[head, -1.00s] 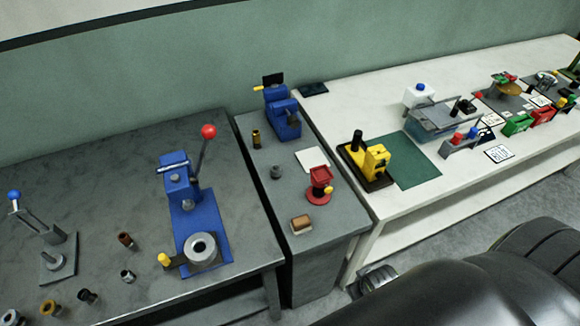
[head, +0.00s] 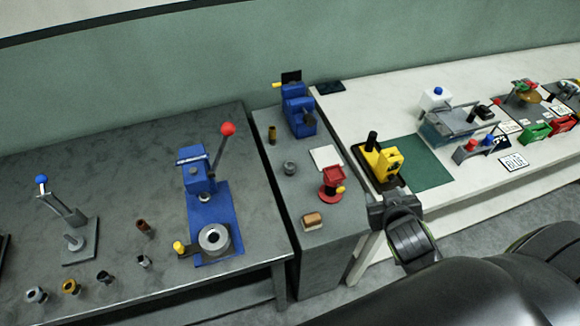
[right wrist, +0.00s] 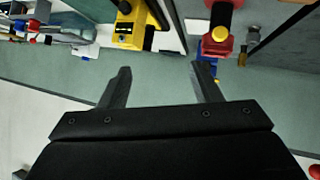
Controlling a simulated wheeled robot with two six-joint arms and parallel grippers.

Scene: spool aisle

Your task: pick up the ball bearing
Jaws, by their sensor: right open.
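I cannot tell for sure which part is the ball bearing. A small grey ring (head: 37,295) lies at the front left of the grey bench in the head view, beside a brass ring (head: 71,286). A small grey round part (head: 290,168) stands on the narrow grey cabinet. A large grey ring (head: 214,239) sits on the blue press base. My right gripper (right wrist: 160,84) is open and empty in the right wrist view. In the head view, its wrist is in front of the white table's near edge, right of the cabinet. My left gripper is not in view.
A blue press (head: 197,172) with a red-knobbed lever stands on the grey bench (head: 110,160). A red fixture (head: 332,182) and a blue vise-like machine (head: 299,110) stand on the cabinet. A yellow device (head: 383,160) stands on the white table beside a green mat (head: 425,168).

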